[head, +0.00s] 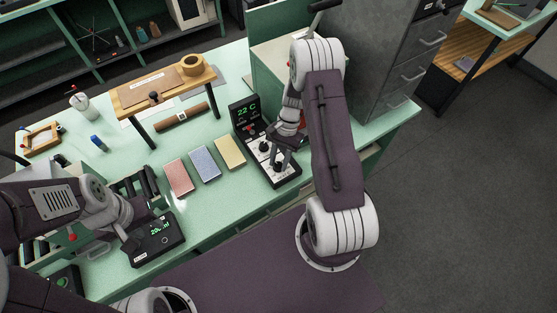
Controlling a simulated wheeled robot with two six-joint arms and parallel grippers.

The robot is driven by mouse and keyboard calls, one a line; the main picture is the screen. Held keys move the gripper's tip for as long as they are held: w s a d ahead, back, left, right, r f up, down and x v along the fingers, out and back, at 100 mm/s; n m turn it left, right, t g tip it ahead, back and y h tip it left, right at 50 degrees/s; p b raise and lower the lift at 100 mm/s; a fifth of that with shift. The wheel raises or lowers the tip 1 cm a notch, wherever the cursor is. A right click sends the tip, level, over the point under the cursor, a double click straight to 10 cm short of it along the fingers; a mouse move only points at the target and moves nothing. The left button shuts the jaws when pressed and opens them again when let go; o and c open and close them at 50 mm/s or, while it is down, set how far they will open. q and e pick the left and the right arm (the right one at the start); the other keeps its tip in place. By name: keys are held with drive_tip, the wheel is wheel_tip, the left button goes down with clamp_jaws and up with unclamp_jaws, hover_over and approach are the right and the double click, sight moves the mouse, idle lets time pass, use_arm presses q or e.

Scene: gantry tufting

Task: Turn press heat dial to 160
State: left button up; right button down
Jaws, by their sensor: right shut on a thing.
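The press control panel (289,181) is black and white and lies on the green table. Its upright display (245,111) reads 22 C in green. Dark knobs stand on its face, one near the front end (278,168). My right gripper (277,149) comes down over the panel and is shut on a dial there; the gripper hides most of that dial and its scale. My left gripper (126,244) is low at the left, beside a black box with a green readout (157,243); its fingers are too small and dark to tell their opening.
Red, blue and yellow blocks (204,164) lie left of the panel. A wooden stand (150,96) and a brown roller (181,117) are behind them. A grey drawer cabinet (380,60) is right of the panel, behind my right arm. The table's middle left is fairly clear.

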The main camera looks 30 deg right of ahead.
drive_tip(key=m+t, duration=0.1)
drive_tip(key=m, duration=0.2)
drive_tip(key=shift+d+m, duration=0.1)
drive_tip(key=shift+m, duration=0.3)
drive_tip(key=m+t+b, duration=0.1)
drive_tip(key=m, duration=0.1)
drive_tip(key=shift+s+m+t+y, duration=0.1)
drive_tip(key=shift+m+t+y, duration=0.2)
drive_tip(key=m+b, duration=0.1)
drive_tip(key=m, duration=0.1)
drive_tip(key=m+t+b, duration=0.1)
drive_tip(key=m+b, duration=0.1)
drive_tip(key=shift+s+f+t, duration=0.15)
drive_tip(key=shift+t, duration=0.15)
drive_tip(key=shift+m+t+h+b, duration=0.4)
drive_tip(key=shift+m+t+b, duration=0.3)
drive_tip(key=shift+m+b, duration=1.15)
drive_tip(key=shift+s+r+m+p, duration=0.1)
drive_tip(key=shift+r+m+p, duration=0.1)
drive_tip(key=shift+m+p, duration=0.15)
drive_tip(key=c, duration=1.1)
unclamp_jaws()
drive_tip(key=shift+o, duration=0.2)
